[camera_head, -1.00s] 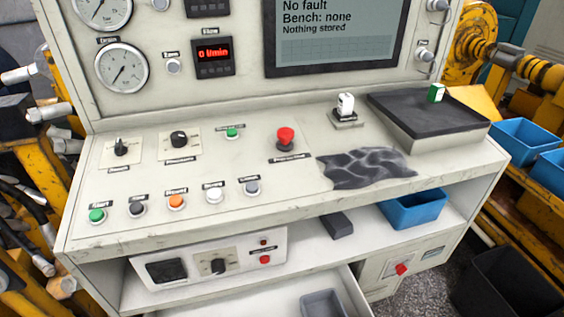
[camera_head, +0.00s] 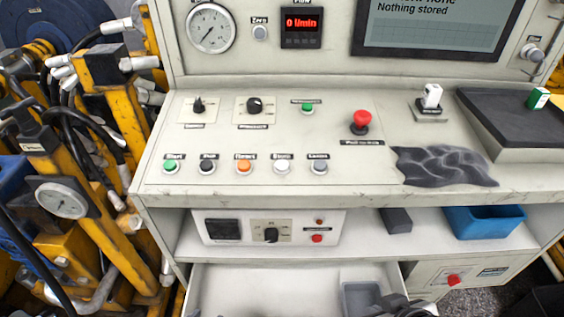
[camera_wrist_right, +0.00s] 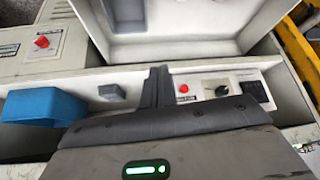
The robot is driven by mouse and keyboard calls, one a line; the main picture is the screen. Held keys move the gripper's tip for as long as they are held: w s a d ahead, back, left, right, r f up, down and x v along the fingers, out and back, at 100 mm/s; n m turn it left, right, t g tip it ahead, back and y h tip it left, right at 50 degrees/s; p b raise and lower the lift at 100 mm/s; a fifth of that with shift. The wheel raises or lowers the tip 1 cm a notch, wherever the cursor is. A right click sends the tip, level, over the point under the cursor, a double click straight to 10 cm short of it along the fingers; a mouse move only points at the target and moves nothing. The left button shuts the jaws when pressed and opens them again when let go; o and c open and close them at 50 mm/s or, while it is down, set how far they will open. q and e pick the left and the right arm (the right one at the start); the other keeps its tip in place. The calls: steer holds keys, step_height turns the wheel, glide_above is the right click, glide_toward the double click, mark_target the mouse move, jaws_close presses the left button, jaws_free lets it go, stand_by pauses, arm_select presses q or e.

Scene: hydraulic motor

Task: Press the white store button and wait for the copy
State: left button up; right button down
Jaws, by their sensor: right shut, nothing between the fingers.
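The white store button (camera_head: 282,167) sits in the lower button row on the sloped panel, between an orange button (camera_head: 244,167) and a grey one (camera_head: 319,167). The display (camera_head: 440,30) at the top shows the words "Nothing stored". My right gripper (camera_head: 405,308) is partly visible at the bottom edge of the head view, low by the open drawer and well below the panel. In the right wrist view its fingers (camera_wrist_right: 157,87) are shut with nothing between them. My left gripper is not in view.
An open drawer (camera_head: 240,285) with a grey tray (camera_head: 360,298) juts out below the shelf. A red mushroom button (camera_head: 361,120), a dark crumpled cloth (camera_head: 443,166) and a white stick in a holder (camera_head: 432,97) are on the panel. A blue bin (camera_head: 485,221) stands on the shelf.

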steer(key=w+a+r+n+g+y, duration=0.1)
steer(key=w+a+r+n+y, duration=0.4)
steer(key=a+r+n, duration=0.4)
steer(key=w+a+r+n+g+y, duration=0.1)
steer(key=w+a+r+n+y, duration=0.2)
steer(key=w+a+r+n, duration=0.55)
steer(key=w+d+r+n, duration=0.1)
steer(key=w+r+n, duration=0.2)
steer(key=w+r, duration=0.4)
step_height(320, 180, up, 4)
steer(key=shift+w+d+f+n+h, duration=0.2)
steer(key=shift+w+n+h, duration=0.1)
steer(key=shift+w+n, duration=0.05)
